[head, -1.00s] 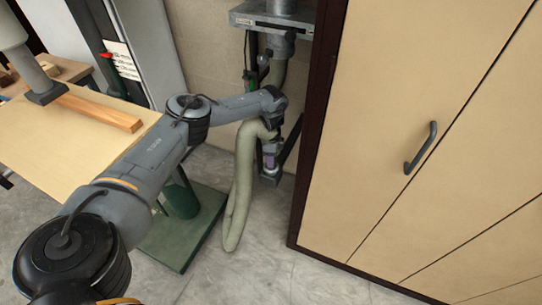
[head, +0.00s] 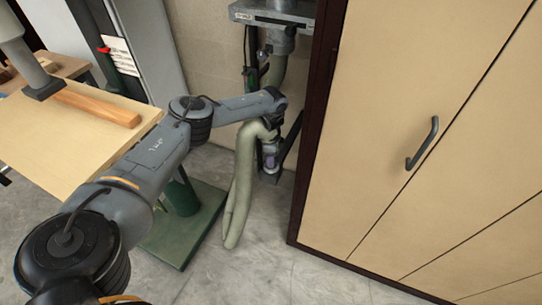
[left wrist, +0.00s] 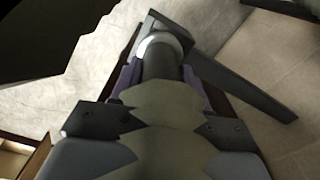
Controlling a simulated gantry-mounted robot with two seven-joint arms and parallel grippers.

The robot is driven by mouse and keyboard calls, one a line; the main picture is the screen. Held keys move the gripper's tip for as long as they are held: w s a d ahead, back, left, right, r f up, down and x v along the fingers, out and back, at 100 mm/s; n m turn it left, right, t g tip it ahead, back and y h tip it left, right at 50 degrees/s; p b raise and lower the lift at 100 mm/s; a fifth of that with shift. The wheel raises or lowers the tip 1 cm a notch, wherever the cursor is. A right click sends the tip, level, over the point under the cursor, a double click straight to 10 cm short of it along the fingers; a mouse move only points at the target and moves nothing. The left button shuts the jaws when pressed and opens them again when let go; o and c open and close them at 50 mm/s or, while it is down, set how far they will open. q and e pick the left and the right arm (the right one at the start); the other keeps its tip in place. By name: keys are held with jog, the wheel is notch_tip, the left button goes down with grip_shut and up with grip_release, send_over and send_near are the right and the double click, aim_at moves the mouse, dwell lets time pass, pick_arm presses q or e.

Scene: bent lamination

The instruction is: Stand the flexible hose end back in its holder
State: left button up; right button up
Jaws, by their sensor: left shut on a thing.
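The pale green flexible hose (head: 238,190) hangs in a long loop beside the wall, and its end bends over into my left gripper (head: 270,150). In the left wrist view my left gripper (left wrist: 158,85) has its purple-padded fingers on both sides of the dark hose end (left wrist: 160,62), shut on it. The grey holder (head: 268,178) is low by the wall, just below the gripper. In the wrist view the holder's bracket (left wrist: 245,85) lies around the far tip of the hose end. I cannot tell whether the tip sits inside it. My right gripper is not in view.
A tall beige cabinet (head: 420,130) with a dark frame stands close on the right. A wooden table (head: 75,140) with a wooden strip (head: 100,105) is at left. A green base plate (head: 180,235) is on the floor. A grey shelf (head: 272,17) is above.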

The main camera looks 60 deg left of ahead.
pick_arm(q)
jog(key=shift+f, duration=0.25)
jog(key=o, duration=1)
jog(key=shift+r, duration=0.1)
notch_tip(320, 180, up, 9)
jog(key=p, duration=0.3)
jog(key=shift+r+p, duration=0.1)
jog(key=shift+p, duration=0.25)
jog(key=shift+r, duration=0.8)
jog(key=shift+r, duration=0.1)
